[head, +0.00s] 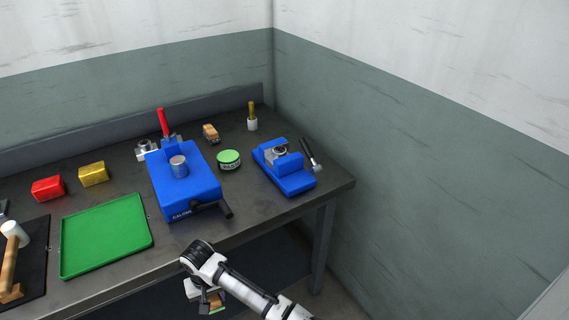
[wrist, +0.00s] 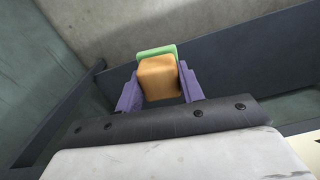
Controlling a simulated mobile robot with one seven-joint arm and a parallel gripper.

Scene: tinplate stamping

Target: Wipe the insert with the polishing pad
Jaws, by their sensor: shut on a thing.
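The polishing pad (wrist: 159,78) is a tan block with a green layer at its far end. In the wrist view my gripper (wrist: 158,90) is shut on it, with one purple finger on each side. In the head view the pad (head: 215,301) hangs low in front of the bench, below its front edge. My gripper (head: 205,300) is partly hidden there by my arm. A round metal piece (head: 280,150), which may be the insert, sits in the small blue fixture (head: 292,182) at the bench's right end. My gripper is well apart from it.
A larger blue box (head: 205,178) with a metal cylinder (head: 179,166) and a black crank stands left of the fixture. A green tin (head: 229,159) lies between them. A hammer (head: 310,155) lies right of the fixture. A green tray (head: 105,236) is at left. Walls close the corner.

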